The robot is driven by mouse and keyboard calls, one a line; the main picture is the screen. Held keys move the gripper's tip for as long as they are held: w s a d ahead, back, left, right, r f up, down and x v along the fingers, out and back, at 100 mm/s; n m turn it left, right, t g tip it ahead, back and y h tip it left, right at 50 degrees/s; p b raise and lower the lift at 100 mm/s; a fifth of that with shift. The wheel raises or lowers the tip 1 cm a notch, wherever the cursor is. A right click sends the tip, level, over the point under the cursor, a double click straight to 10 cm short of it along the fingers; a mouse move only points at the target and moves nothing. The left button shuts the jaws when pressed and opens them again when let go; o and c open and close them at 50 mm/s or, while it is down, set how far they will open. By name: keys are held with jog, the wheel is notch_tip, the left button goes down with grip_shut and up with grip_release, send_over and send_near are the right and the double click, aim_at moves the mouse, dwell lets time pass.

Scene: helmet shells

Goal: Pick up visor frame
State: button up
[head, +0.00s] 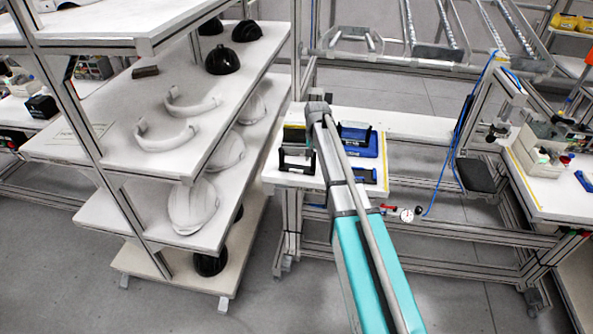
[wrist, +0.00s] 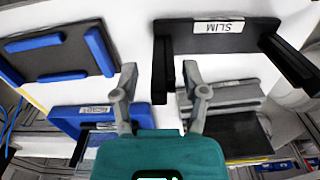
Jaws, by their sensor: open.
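Two white curved bands that look like visor frames lie on an upper shelf in the head view, one at the back (head: 190,107) and one nearer the front (head: 163,140). My gripper (wrist: 159,82) is open in the wrist view, with nothing between its two grey fingers. It hangs over a white workbench (head: 410,124), well to the right of these bands. Below it are a black holder labelled SLIM (wrist: 225,40) and a blue holder (wrist: 97,118). My arm hides the gripper in the head view. No white curved band shows in the wrist view.
White helmet shells (head: 193,205) stand on a lower shelf, and black shells (head: 222,61) sit at the back of the upper shelf. Metal shelf posts (head: 84,135) stand in front of the shelves. A metal-framed bench (head: 562,190) is at the right.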

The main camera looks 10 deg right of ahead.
jog(key=shift+f, duration=0.45)
dwell(0.3)
grip_shut()
